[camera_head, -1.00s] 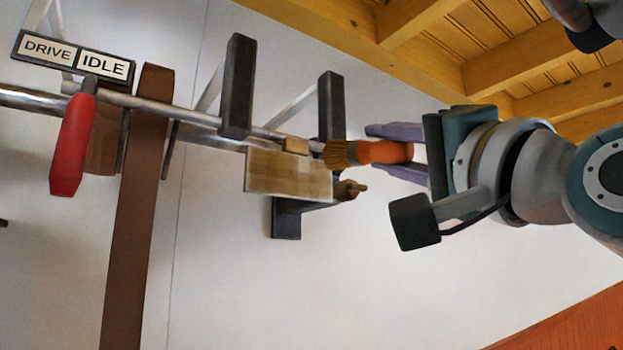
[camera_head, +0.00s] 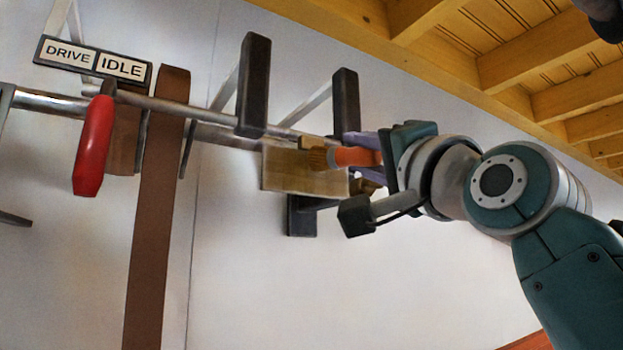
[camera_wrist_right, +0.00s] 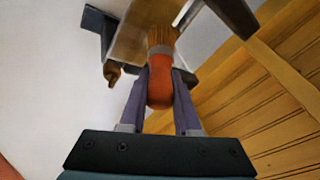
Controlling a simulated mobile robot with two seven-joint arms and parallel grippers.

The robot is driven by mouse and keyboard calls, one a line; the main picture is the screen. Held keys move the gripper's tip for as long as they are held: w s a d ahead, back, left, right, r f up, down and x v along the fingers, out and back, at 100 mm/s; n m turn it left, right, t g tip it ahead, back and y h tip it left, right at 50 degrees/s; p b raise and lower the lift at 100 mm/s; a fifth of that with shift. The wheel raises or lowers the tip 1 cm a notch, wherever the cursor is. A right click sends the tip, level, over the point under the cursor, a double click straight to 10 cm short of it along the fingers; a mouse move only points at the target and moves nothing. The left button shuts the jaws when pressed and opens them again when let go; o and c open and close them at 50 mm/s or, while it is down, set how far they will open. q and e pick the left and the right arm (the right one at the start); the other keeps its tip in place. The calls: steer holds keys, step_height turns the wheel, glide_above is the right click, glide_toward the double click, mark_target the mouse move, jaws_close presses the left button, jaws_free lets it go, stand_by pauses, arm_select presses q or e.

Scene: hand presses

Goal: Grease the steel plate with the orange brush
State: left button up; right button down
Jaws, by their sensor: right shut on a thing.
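My right gripper (camera_head: 351,157) is shut on the orange brush (camera_head: 356,156), with a purple finger on either side of its handle. The wrist view also shows the brush (camera_wrist_right: 160,88) between the fingers, bristles (camera_wrist_right: 162,37) pointing away from my wrist. The plate (camera_head: 285,172) is a flat, tan-looking, streaked rectangle below the metal bars. The bristles overlap its right part in the head view; I cannot tell whether they touch. The plate (camera_wrist_right: 128,42) also shows beyond the bristles in the wrist view.
A red handle (camera_head: 93,145) hangs at left below the DRIVE/IDLE sign (camera_head: 93,61). A brown strap (camera_head: 156,210) crosses the bars. Dark upright blocks (camera_head: 253,85) (camera_head: 346,103) stand by the plate. A small brown knob (camera_wrist_right: 111,72) sits at the plate's side. Open room lies below.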

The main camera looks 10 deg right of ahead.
steer(key=shift+w+a, duration=0.25)
steer(key=shift+w, duration=0.4)
stand_by(0.3)
steer(key=shift+w+d+b, duration=0.2)
steer(key=shift+w+d, duration=0.1)
steer(key=shift+d, duration=0.7)
steer(key=shift+w+d+b, duration=0.15)
steer(key=shift+w+d, duration=0.15)
steer(key=shift+d, duration=0.65)
steer(key=shift+s+a+r+p, duration=0.1)
steer(key=shift+a+p, duration=0.2)
steer(key=shift+a, duration=0.35)
steer(key=shift+s+a, duration=0.25)
steer(key=shift+a, duration=0.4)
steer(key=shift+s+a, duration=0.25)
steer(key=shift+a, duration=0.4)
steer(key=shift+s+d, duration=0.35)
steer(key=shift+s, duration=0.6)
steer(key=shift+s+d, duration=0.35)
steer(key=shift+s, duration=0.55)
steer(key=shift+s+d, duration=0.35)
steer(key=shift+s, duration=0.6)
steer(key=shift+s, duration=0.1)
